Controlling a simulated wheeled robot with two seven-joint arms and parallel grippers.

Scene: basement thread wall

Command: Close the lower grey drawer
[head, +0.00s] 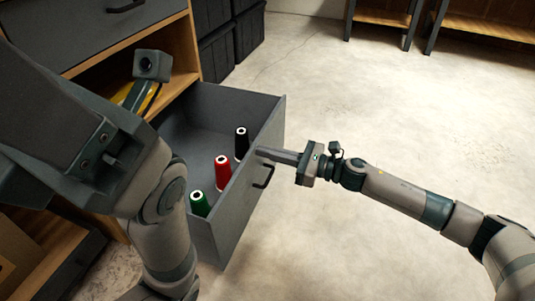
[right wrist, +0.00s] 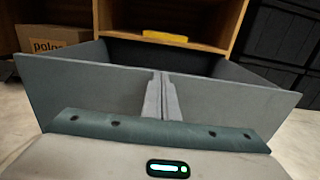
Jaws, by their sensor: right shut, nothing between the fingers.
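The lower grey drawer (head: 235,208) stands pulled out of the wooden cabinet in the head view. Green (head: 199,204), red (head: 222,168) and black (head: 241,143) thread spools stand upright inside it. A dark handle (head: 264,177) is on its front. My right gripper (head: 262,152) is shut and empty, its fingertips at the drawer front near the top edge, beside the handle; contact is unclear. In the right wrist view the fingers (right wrist: 162,98) point at the drawer front (right wrist: 90,92). My left arm covers part of the cabinet; its fingers cannot be made out.
An upper grey drawer (head: 95,28) with a dark handle is in the cabinet above. Black crates (head: 216,52) stand behind, beside the cabinet. A cardboard box (right wrist: 55,38) and a yellow object (right wrist: 165,37) show in the wrist view. The concrete floor (head: 400,110) at right is clear.

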